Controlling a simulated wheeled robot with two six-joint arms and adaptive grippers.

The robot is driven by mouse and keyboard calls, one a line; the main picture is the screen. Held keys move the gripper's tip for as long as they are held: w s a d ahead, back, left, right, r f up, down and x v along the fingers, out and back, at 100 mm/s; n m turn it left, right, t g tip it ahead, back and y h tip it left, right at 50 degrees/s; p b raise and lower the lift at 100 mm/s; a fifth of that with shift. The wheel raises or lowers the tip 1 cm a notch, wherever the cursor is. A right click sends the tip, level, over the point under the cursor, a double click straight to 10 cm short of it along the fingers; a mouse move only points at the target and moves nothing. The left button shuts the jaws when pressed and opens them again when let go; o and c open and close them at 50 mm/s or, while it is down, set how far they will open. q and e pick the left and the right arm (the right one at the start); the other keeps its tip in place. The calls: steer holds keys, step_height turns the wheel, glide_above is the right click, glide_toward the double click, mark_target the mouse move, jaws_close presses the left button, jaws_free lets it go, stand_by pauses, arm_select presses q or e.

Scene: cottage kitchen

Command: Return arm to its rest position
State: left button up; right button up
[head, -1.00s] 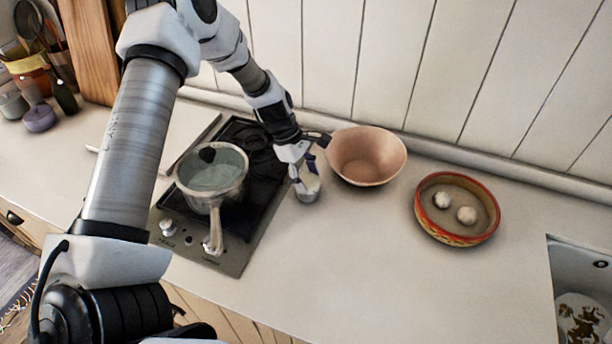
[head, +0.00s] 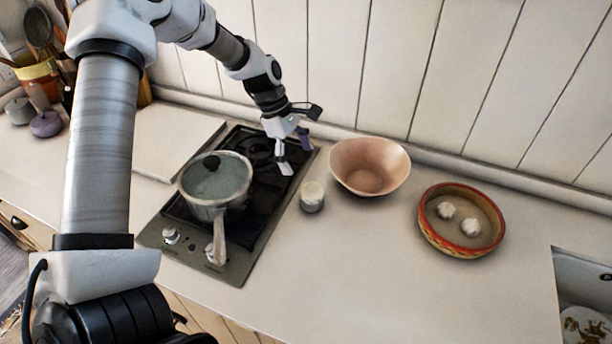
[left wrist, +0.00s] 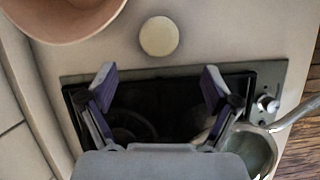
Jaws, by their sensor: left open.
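My left arm comes in from the left in the head view and reaches over the back of the stove. My left gripper (head: 293,153) hangs above the right side of the black hob, open and empty. In the left wrist view its two purple-padded fingers (left wrist: 160,88) stand wide apart, with the dark hob below them and nothing between them. A small jar with a pale top (head: 312,196) stands on the counter just right of the hob, apart from the gripper. It also shows in the left wrist view (left wrist: 159,36), beyond the fingertips. My right gripper is not in view.
A lidded saucepan (head: 232,207) sits on the hob (head: 262,228), handle toward the front. A pink bowl (head: 362,150) stands behind and right of the jar. A red-rimmed dish (head: 432,232) holds two white bulbs. The sink (head: 578,270) is at right. The front middle counter is clear.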

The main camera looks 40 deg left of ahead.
arm_select(q)
steer(key=shift+v, duration=1.2)
